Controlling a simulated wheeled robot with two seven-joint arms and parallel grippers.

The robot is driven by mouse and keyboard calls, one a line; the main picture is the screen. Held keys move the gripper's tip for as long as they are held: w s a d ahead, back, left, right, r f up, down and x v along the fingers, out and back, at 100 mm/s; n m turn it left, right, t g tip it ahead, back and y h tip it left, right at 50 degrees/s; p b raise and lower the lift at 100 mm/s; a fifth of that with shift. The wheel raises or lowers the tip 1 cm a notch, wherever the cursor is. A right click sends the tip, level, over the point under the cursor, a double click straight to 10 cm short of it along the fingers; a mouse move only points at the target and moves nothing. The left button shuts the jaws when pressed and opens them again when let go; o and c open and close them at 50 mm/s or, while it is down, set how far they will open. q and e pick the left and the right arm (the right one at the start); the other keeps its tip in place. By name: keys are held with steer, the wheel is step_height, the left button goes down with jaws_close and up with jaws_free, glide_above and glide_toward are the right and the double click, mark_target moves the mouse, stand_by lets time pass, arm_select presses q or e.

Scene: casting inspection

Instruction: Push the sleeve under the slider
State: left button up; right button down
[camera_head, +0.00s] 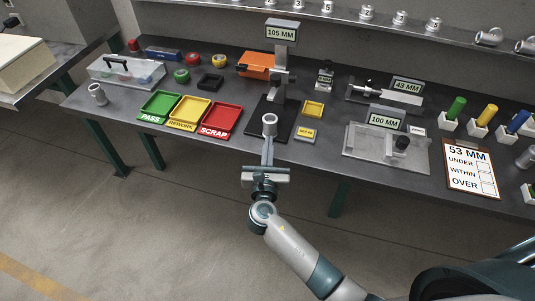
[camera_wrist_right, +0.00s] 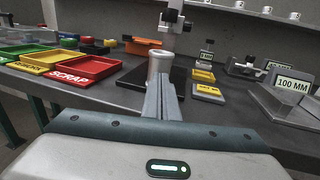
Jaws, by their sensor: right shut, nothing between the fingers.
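A grey metal sleeve (camera_head: 269,122) stands upright at the front part of the height gauge's black base plate (camera_head: 286,124); it also shows in the right wrist view (camera_wrist_right: 160,63). The gauge's slider (camera_head: 281,78) is on the column behind and above the sleeve, below a display (camera_head: 282,32) reading 105 MM. My right gripper (camera_head: 268,140) is shut and empty, its fingers pointing at the near side of the sleeve. In the right wrist view its fingertips (camera_wrist_right: 161,82) overlap the sleeve's lower part; I cannot tell whether they touch it. My left gripper is not in view.
Green, yellow and red trays (camera_head: 221,133) lie left of the gauge. A small yellow tray (camera_head: 313,108) and a yellow-topped block (camera_head: 305,134) lie close on its right. A 100 MM gauge (camera_head: 386,158) stands farther right. The bench's front edge runs below my right gripper's fingers.

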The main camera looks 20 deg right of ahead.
mark_target(270, 132)
steer(key=shift+x, duration=0.95)
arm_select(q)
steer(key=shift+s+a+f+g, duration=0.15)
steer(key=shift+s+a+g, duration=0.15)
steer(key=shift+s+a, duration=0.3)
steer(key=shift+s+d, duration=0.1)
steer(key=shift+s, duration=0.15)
arm_select(e)
steer(key=shift+w, duration=0.1)
steer(key=x, duration=0.5)
steer(key=shift+w, duration=0.2)
steer(key=shift+w+d, duration=0.2)
steer(key=shift+w, duration=0.1)
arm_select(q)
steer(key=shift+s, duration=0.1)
arm_select(e)
steer(key=shift+s, duration=0.1)
